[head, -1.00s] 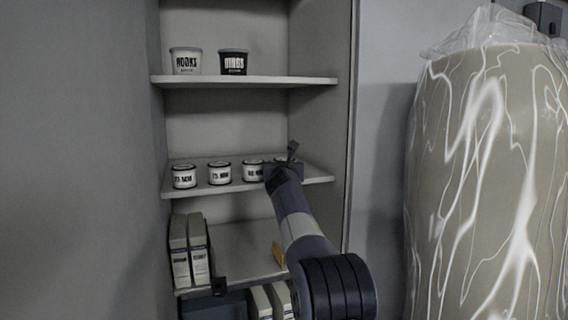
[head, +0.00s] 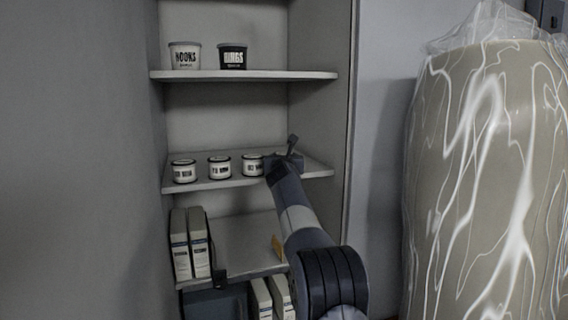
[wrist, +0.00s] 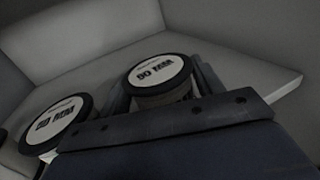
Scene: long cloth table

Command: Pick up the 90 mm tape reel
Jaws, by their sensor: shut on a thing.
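The reel that I read as 90 mm (wrist: 156,76), with a white labelled face and dark rim, sits between the two fingers of my gripper (wrist: 163,88) in the wrist view. My gripper is shut on it. In the head view my gripper (head: 284,162) is at the right end of the middle shelf and mostly hides that reel. A similar reel (wrist: 57,122) stands close on the left in the wrist view, its number hard to read. In the head view, three such reels stand left of my gripper: far left (head: 184,173), middle (head: 219,169) and nearest (head: 252,166).
The middle shelf (head: 205,184) has side walls and a shelf above (head: 265,76) bearing two tubs, white (head: 185,57) and dark (head: 232,58). Upright boxes (head: 190,245) stand below. A large plastic-wrapped object (head: 485,180) stands to the right.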

